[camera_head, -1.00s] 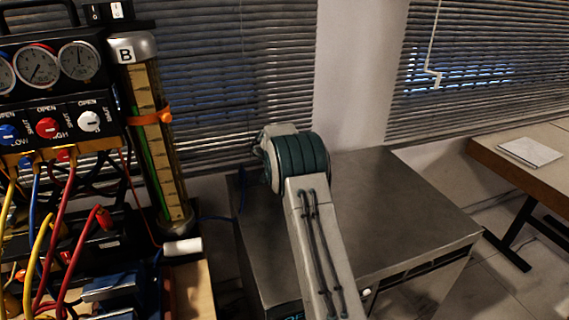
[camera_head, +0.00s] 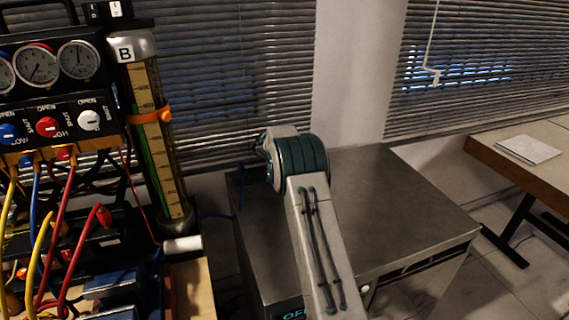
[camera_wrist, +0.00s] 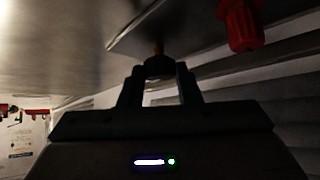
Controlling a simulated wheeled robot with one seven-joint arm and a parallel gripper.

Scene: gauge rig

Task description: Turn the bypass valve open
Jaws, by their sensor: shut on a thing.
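In the wrist view my gripper (camera_wrist: 160,72) is shut, its two dark fingers on either side of a small dark knob (camera_wrist: 158,66). A short brass-coloured stem shows above the knob. I take the knob for the bypass valve, but no label on it can be read. A red handle (camera_wrist: 242,25) hangs to the right of it, apart from the fingers. In the head view my arm reaches down past the lower edge, so the gripper and the knob are hidden there.
A gauge manifold (camera_head: 70,95) with blue, red and white knobs and coloured hoses stands at the left. A tall cylinder marked B (camera_head: 158,140) is beside it. A grey metal cabinet (camera_head: 410,215) lies behind my arm. A wooden table (camera_head: 545,165) stands at the far right.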

